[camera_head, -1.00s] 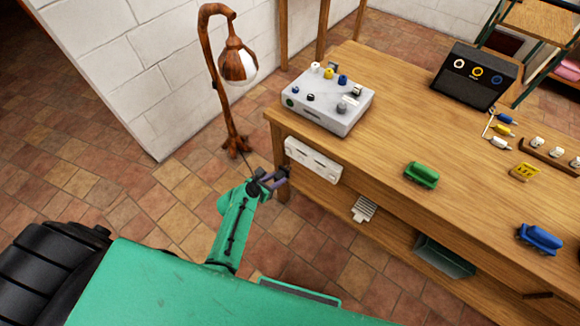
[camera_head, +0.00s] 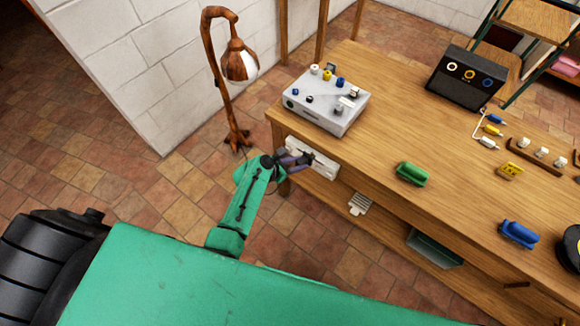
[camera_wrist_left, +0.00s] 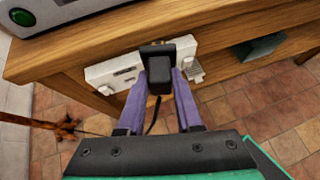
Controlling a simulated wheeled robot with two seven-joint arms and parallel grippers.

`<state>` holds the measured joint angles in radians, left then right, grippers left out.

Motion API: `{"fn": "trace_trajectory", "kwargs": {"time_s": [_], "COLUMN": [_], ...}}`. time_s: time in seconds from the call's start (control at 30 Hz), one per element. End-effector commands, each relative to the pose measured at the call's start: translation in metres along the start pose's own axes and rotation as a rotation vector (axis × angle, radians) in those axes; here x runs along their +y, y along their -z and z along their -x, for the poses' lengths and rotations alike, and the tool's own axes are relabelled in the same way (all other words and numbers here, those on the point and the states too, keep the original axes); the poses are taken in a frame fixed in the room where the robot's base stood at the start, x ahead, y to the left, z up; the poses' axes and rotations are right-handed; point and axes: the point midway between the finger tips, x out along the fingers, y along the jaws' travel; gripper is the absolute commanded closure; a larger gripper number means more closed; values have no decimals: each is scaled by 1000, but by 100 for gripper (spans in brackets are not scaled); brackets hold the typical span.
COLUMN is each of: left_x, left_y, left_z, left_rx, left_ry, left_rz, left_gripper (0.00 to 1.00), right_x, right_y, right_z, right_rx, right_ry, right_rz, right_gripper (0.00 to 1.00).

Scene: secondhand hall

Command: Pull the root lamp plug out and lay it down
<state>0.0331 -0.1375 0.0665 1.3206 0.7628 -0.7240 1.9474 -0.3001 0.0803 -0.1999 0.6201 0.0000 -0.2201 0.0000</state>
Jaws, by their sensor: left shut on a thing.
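The root lamp (camera_head: 213,62), a twisted brown wooden stand with a hanging shade, stands on the floor left of the workbench. Its foot (camera_wrist_left: 62,128) shows at the left of the left wrist view. A white socket strip (camera_head: 325,165) is fixed to the bench's front side. My left gripper (camera_head: 297,160) is in front of the strip. In the left wrist view its two purple fingers are shut on a black plug (camera_wrist_left: 159,77), with a dark cord hanging below. The plug overlaps the strip (camera_wrist_left: 112,73); I cannot tell whether it is seated. My right gripper is not in view.
The wooden workbench (camera_head: 380,140) carries a grey box with knobs (camera_head: 325,108), a black panel (camera_head: 465,78), a green block (camera_head: 411,174) and a blue block (camera_head: 518,235). A lower shelf holds a green bin (camera_head: 435,247). Tiled floor before the bench is clear.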

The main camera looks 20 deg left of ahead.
Motion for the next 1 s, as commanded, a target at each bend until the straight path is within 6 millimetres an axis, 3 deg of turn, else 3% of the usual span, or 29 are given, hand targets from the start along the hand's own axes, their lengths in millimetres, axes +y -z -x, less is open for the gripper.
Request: {"fn": "trace_trajectory", "kwargs": {"time_s": [0.03, 0.17, 0.3, 0.4, 0.5, 0.63, 1.0], "left_x": [-4, -20, -37, -44, -48, -49, -48], "left_y": [-27, -78, -123, -147, -165, -168, -129], "left_z": [-14, -53, -92, -107, -108, -108, -134], "left_rx": [-8, -6, -3, -2, 0, 2, 0], "left_ry": [49, 196, 336, 400, 431, 438, 435], "left_rz": [-40, -143, -238, -279, -298, -298, -298], "left_gripper": [100, 100, 100, 100, 100, 100, 100], "right_x": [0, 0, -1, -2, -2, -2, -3], "right_y": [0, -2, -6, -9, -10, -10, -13], "right_z": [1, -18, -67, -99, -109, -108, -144], "right_rx": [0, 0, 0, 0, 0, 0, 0], "right_ry": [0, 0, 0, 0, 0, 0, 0], "right_rz": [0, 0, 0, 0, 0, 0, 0], "right_gripper": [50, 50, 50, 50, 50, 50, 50]}}
